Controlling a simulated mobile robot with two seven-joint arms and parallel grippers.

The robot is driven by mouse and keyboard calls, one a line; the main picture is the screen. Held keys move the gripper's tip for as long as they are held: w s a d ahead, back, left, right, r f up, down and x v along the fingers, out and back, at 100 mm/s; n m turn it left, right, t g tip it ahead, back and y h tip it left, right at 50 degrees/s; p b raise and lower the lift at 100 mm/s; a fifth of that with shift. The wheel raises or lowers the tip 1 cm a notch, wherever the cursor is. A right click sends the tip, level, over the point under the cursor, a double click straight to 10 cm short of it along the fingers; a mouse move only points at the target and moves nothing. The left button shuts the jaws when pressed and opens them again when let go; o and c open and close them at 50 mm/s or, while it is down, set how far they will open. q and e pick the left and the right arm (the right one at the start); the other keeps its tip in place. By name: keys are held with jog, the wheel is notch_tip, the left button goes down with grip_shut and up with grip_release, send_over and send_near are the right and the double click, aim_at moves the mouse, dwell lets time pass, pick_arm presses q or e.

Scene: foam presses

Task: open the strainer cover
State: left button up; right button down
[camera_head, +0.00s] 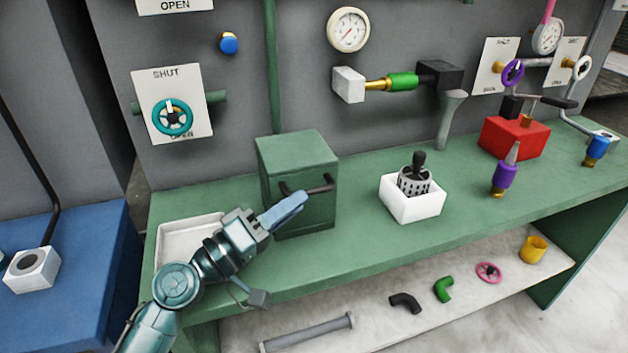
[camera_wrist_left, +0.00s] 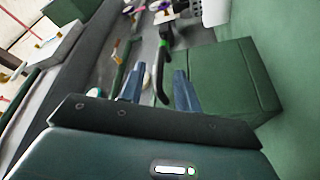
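A green box (camera_head: 297,165) with a dark bar handle (camera_head: 308,189) on its front stands on the green bench; I take this front to be the strainer cover. My left gripper (camera_head: 292,207) is in front of the box, with its blue fingers by the handle. In the left wrist view, the gripper (camera_wrist_left: 158,85) is open, and the dark handle (camera_wrist_left: 163,70) shows between the two fingers. I cannot tell whether either finger touches it. The green box (camera_wrist_left: 232,80) fills the right of that view. My right gripper is not in view.
A white tray (camera_head: 183,232) lies left of the box. A perforated basket with a black knob (camera_head: 417,172) stands in a white container (camera_head: 412,207) to the right. A red block (camera_head: 515,138) and a purple nozzle (camera_head: 503,175) stand further right. Bench between box and container is clear.

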aim_at(314, 191)
pick_arm(q)
jog(key=p+x, duration=0.1)
jog(key=x, duration=0.4)
jog(key=shift+d, duration=0.1)
grip_shut()
dwell(0.5)
